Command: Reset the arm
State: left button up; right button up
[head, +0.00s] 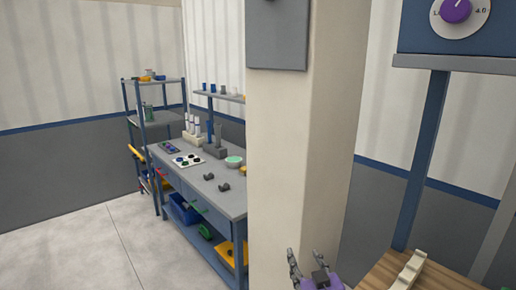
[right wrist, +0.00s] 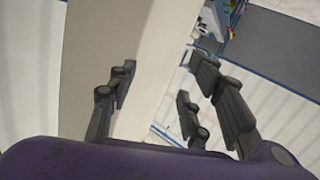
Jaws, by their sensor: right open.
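My right gripper (head: 315,258) shows at the bottom of the head view, with dark fingers spread on a purple body. It is open and empty, in front of the cream pillar (head: 290,180). In the right wrist view the gripper (right wrist: 158,82) has its dark fingers apart, with nothing between them. My left gripper is not in view.
A grey workbench (head: 196,182) with upright tubes, a tray and a green bowl (head: 234,161) stands left of the pillar. A shelf rack (head: 158,80) is behind it. A wooden surface (head: 385,272) is near, at lower right. The left floor (head: 85,245) is clear.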

jog(key=s+d+f+m+g+h, duration=0.1)
jog(key=s+d+f+g, duration=0.2)
jog(key=s+f, duration=1.1)
jog(key=s+d+f+m+g, duration=0.1)
jog(key=s+f+g, duration=0.3)
jog(key=s+f, duration=1)
jog(key=s+d, duration=0.1)
jog(key=s, duration=0.6)
jog(key=shift+d+f+m+h, duration=0.2)
jog(key=shift+d+m+h, duration=0.2)
jog(key=shift+s, duration=0.1)
jog(key=shift+c, duration=0.5)
